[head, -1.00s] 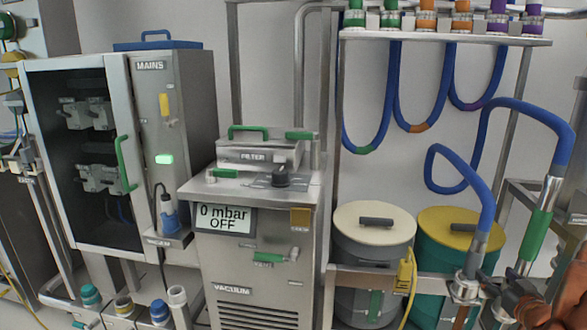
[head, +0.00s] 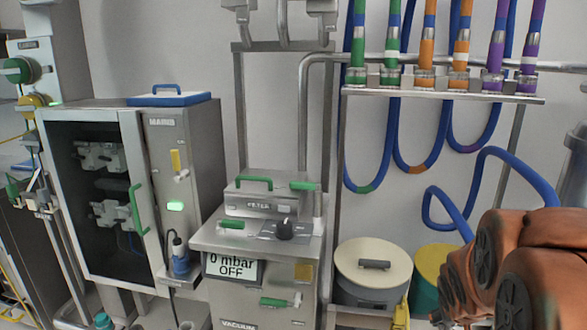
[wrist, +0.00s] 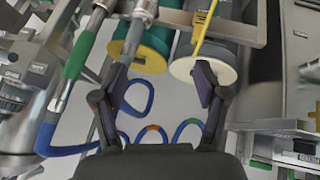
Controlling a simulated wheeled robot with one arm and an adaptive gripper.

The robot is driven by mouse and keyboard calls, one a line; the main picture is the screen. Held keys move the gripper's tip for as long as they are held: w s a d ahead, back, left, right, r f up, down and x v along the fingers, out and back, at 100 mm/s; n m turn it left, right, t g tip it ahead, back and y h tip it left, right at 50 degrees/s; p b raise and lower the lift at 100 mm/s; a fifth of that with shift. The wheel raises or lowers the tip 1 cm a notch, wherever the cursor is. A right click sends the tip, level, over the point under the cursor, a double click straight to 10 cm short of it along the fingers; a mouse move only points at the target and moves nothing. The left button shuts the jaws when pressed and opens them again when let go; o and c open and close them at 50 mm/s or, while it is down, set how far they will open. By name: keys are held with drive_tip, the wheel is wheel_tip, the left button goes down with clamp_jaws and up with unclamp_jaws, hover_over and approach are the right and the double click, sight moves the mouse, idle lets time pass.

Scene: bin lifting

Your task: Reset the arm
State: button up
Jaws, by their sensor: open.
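My gripper (wrist: 160,95) is open and empty in the wrist view, its two dark fingers spread apart with the pale wall and blue hoses showing between them. In the head view my orange arm (head: 530,265) fills the lower right corner, and the gripper itself cannot be made out there. A bin with a cream lid (head: 374,262) stands left of the arm, and its dark lid handle shows. A bin with a yellow lid (head: 430,268) is partly hidden behind the arm. Both bins also show near the fingertips in the wrist view, with no visible grip on either.
The vacuum unit (head: 258,238), reading 0 mbar OFF, stands left of the bins. A glass-fronted cabinet (head: 100,195) is farther left. Blue hoses (head: 515,165) loop behind the bins from a metal rack (head: 440,95). A metal rail runs close to the bins.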

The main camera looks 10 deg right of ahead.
drive_tip(key=s+a+r+n+g+y+p, duration=0.1)
drive_tip(key=s+a+r+g+y+p, duration=0.1)
drive_tip(key=s+a, duration=0.9)
drive_tip(key=s+a+r+n+g+y+p, duration=0.2)
drive_tip(key=s+a+r+g+p, duration=0.3)
drive_tip(key=s+a, duration=0.6)
wheel_tip(320, 180, up, 4)
drive_tip(key=shift+s+a+f+y+p, duration=0.15)
drive_tip(key=shift+a+y+p, duration=0.25)
drive_tip(key=shift+a+p, duration=0.6)
drive_tip(key=shift+d, duration=0.2)
